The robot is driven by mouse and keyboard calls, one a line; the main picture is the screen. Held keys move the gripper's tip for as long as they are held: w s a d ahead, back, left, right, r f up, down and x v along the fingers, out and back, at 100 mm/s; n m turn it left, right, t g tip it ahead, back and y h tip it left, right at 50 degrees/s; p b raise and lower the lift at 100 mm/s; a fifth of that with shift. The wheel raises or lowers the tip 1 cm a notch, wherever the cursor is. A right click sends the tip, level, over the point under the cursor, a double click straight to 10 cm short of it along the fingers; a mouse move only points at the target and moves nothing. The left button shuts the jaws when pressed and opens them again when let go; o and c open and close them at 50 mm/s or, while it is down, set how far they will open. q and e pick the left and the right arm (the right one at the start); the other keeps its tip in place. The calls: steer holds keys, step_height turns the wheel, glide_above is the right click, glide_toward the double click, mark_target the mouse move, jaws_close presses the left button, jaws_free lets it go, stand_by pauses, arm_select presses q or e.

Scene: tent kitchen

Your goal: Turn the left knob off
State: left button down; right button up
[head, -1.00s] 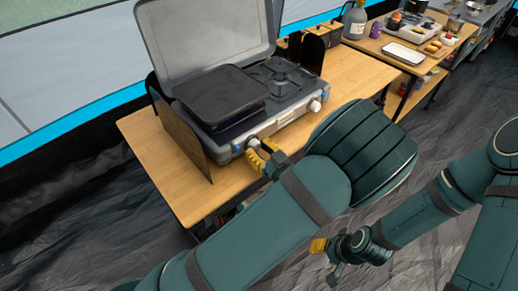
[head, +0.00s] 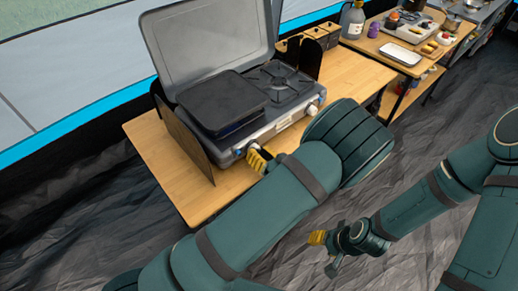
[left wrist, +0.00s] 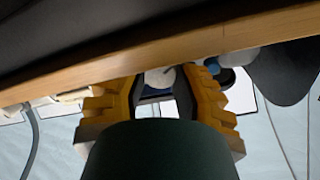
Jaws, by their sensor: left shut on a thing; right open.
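The camp stove (head: 285,100) stands on a wooden table with its lid up. Its left knob (head: 252,147) is pale and sits low on the front panel, partly hidden by my left gripper (head: 257,159). In the left wrist view, the yellow fingers of my left gripper (left wrist: 165,85) are on both sides of the round white knob (left wrist: 160,76) and shut on it. The right knob (head: 312,110) is white and free. My right gripper (head: 325,250) is open and empty, low over the floor, away from the stove.
A black griddle plate (head: 220,103) covers the stove's left burner. A dark upright panel (head: 186,138) stands left of the stove. The wooden table (head: 165,165) is bare at its left front. A second table (head: 378,45) with kitchen items is at the back right.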

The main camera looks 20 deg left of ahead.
arm_select(q)
steer(key=shift+a+m+p, duration=0.1)
steer(key=shift+m+p, duration=0.2)
steer(key=shift+m, duration=0.2)
steer(key=c, duration=0.6)
jaws_free()
steer(key=shift+a, duration=0.1)
